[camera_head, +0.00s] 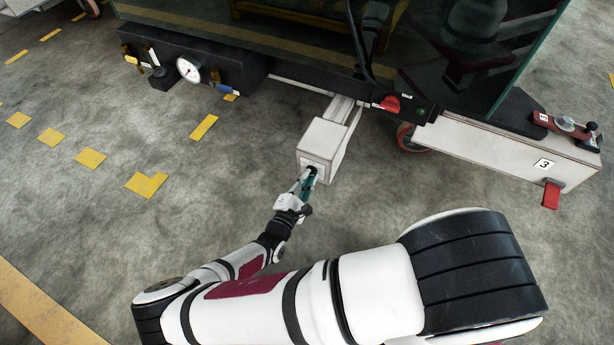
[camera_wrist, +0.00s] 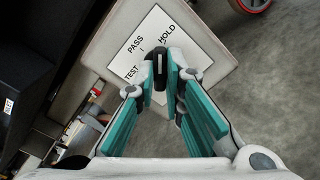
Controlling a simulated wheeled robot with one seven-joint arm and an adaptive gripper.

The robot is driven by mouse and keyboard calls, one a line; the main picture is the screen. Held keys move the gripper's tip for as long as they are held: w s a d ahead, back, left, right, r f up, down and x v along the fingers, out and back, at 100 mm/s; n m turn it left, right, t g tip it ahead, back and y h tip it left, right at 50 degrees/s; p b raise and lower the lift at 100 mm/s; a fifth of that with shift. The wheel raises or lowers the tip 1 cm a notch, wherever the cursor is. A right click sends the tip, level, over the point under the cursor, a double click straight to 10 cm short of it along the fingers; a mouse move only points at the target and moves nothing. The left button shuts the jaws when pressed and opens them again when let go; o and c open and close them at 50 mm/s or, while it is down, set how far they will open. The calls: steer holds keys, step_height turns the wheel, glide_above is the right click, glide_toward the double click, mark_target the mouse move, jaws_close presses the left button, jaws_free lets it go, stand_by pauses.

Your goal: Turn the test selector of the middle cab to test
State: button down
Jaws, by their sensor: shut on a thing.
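The test selector is a black knob (camera_wrist: 160,62) with a white stripe, on a white label plate (camera_wrist: 133,42) marked PASS, HOLD and TEST. The stripe runs roughly upright in the wrist view, its upper end towards HOLD; the exact setting is hard to tell. The plate is on the end of a pale box (camera_head: 322,143) projecting from the cab in the head view. My gripper (camera_head: 308,182) is at that face, its teal fingers shut on the knob; in the wrist view my gripper (camera_wrist: 157,84) has a finger on each side of it. The fingers partly hide the plate's lower part.
The dark, glass-sided cab (camera_head: 270,50) stands behind the box. A pressure gauge (camera_head: 188,69) and a blue-handled valve (camera_head: 222,88) are left of it. A red lever (camera_head: 388,104) and a white beam (camera_head: 500,145) labelled 3 are to the right. Floor left of the box is clear.

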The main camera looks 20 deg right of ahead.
steer(key=n, duration=2.1)
steer(key=shift+a+f, duration=0.1)
steer(key=shift+a, duration=0.05)
steer(key=shift+n, duration=0.4)
steer(key=c, duration=1.7)
jaws_free()
steer(key=v, duration=1.2)
